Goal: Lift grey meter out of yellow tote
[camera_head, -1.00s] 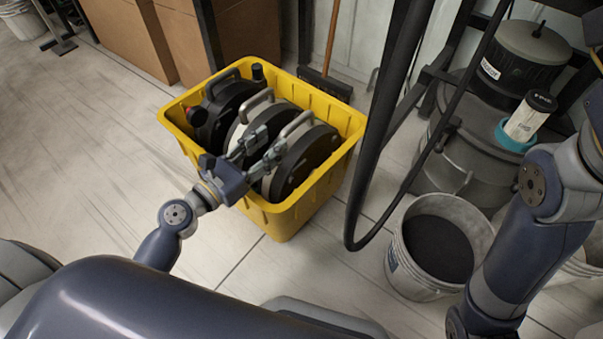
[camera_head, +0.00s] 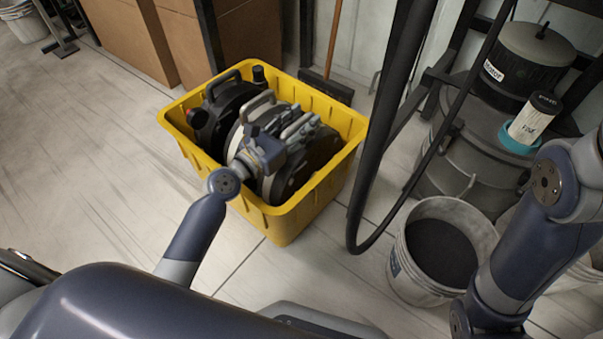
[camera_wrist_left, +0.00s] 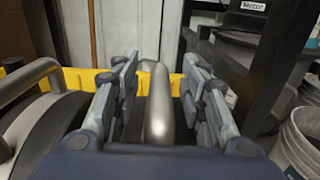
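The yellow tote (camera_head: 345,165) stands on the floor and holds three round meters side by side. A black meter (camera_head: 212,125) is at the left. A middle meter with a pale rim (camera_head: 236,138) has a bent metal handle (camera_head: 258,103), which also shows in the left wrist view (camera_wrist_left: 30,80). The right meter, dark grey (camera_head: 318,153), is partly hidden by my left gripper (camera_head: 302,125). In the left wrist view, that gripper (camera_wrist_left: 160,85) is open, its fingers either side of a metal handle (camera_wrist_left: 159,105), with small gaps showing. My right gripper is out of view.
A bucket of dark grain (camera_head: 440,250) and a large grey drum (camera_head: 455,150) stand to the right. A black post with a hanging hose (camera_head: 385,120) rises close to the tote's right side. Cardboard boxes (camera_head: 180,40) stand behind.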

